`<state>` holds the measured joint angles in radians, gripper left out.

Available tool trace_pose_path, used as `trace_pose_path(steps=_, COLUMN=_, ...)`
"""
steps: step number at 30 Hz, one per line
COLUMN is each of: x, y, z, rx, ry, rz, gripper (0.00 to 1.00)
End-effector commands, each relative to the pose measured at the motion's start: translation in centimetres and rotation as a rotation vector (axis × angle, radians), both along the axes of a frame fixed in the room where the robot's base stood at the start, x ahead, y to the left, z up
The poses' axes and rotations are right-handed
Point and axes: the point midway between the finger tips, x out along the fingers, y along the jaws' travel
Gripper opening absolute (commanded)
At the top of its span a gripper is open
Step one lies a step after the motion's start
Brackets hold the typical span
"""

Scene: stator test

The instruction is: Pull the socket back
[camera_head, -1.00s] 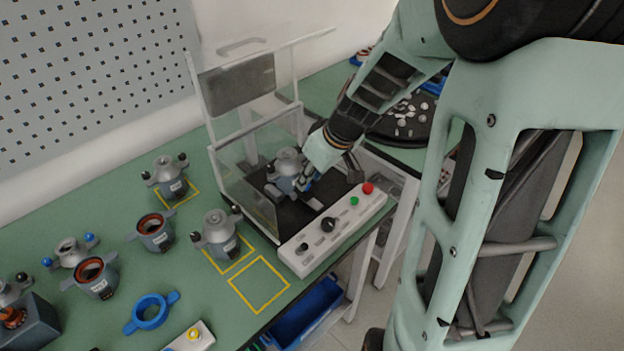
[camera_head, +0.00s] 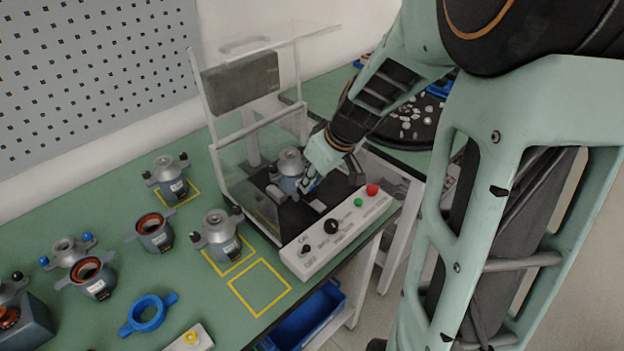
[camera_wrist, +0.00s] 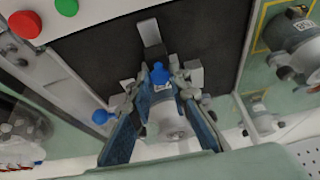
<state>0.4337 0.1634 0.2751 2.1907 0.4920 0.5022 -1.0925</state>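My gripper (camera_head: 302,186) reaches into the clear-walled test box from the right, low beside a grey stator (camera_head: 288,170). In the wrist view my gripper (camera_wrist: 161,82) has its two fingers apart, with a blue knob (camera_wrist: 159,73) between the tips. I see no clear contact with it. The stator's pale round body (camera_wrist: 168,125) shows behind the fingers, partly hidden. A grey block (camera_wrist: 149,32) stands on the black box floor just beyond the tips. It may be the socket, but I cannot tell for sure. In the head view a dark block (camera_head: 354,170) stands right of my gripper.
The box's clear lid (camera_head: 240,82) is raised. A white control panel (camera_head: 333,232) with a knob and buttons runs along the front. Another stator (camera_head: 217,237) stands outside at the left. An empty yellow square (camera_head: 260,287) is marked on the green table.

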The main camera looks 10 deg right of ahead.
Motion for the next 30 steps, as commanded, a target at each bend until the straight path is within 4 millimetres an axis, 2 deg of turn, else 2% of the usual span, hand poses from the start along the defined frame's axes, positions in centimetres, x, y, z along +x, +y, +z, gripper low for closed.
trace_pose_path(steps=12, x=-0.1, y=-0.1, z=0.0, rx=0.000, ry=0.000, rz=0.000, gripper=0.05)
trace_pose_path(steps=23, x=-1.9, y=-1.2, z=-0.2, rx=-0.001, ry=-0.001, rz=-0.002, gripper=0.05)
trace_pose_path(steps=30, x=-2.0, y=-1.2, z=0.0, rx=0.000, ry=0.001, rz=-0.001, gripper=0.06)
